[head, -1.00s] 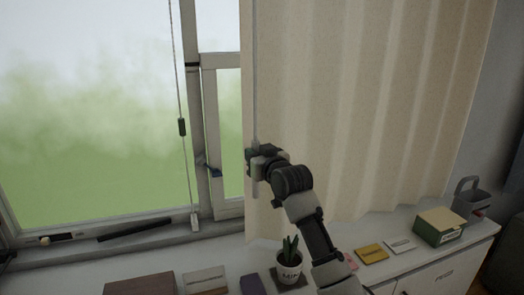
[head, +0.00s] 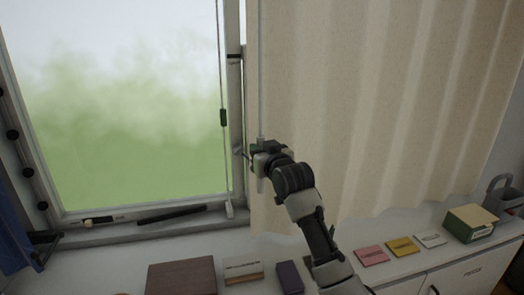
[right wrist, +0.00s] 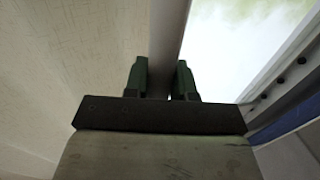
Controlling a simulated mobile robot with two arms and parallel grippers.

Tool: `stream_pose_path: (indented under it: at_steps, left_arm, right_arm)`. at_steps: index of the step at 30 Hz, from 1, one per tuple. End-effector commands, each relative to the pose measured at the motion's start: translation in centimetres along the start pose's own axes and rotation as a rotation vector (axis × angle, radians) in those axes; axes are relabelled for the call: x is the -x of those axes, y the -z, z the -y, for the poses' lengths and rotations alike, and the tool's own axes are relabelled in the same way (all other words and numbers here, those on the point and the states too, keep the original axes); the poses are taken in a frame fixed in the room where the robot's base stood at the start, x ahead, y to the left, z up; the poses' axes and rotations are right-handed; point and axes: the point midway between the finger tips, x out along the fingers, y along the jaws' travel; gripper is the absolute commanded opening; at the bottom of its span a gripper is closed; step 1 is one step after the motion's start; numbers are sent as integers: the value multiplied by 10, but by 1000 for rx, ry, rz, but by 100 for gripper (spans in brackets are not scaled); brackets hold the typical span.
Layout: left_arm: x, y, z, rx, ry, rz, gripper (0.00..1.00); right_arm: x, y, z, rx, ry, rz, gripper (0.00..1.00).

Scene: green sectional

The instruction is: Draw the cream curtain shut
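The cream curtain (head: 390,90) hangs in folds over the right part of the window and the wall beside it. A thin grey wand (head: 261,70) hangs along its left edge. My right gripper (head: 262,160) is at this edge, at the wand's lower part. In the right wrist view its two dark green fingers (right wrist: 161,80) stand on either side of the wand (right wrist: 170,45), closed on it, with curtain cloth (right wrist: 70,50) to the left. The large window pane (head: 120,110) to the left is uncovered. My left gripper is not in view.
A white cabinet top below holds a brown box (head: 181,276), small blocks, a green-and-cream box (head: 470,223) and a grey basket (head: 504,197). Blue cloth (head: 12,240) shows at far left.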

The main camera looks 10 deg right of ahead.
Motion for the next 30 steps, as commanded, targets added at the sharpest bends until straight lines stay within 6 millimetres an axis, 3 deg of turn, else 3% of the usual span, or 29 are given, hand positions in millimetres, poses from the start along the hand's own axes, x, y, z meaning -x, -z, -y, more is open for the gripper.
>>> stream_pose_path:
  at_steps: [1, 5, 17, 30]
  left_arm:
    - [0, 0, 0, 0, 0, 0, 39]
    - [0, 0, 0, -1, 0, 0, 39]
    - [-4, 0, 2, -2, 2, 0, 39]
    - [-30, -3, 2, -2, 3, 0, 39]
  right_arm:
    - [0, -1, 3, -3, 6, 0, 31]
    - [0, -1, 2, -3, 5, 0, 50]
    - [8, -2, 1, -2, 3, -1, 50]
    - [82, -4, 3, 1, 4, -1, 50]
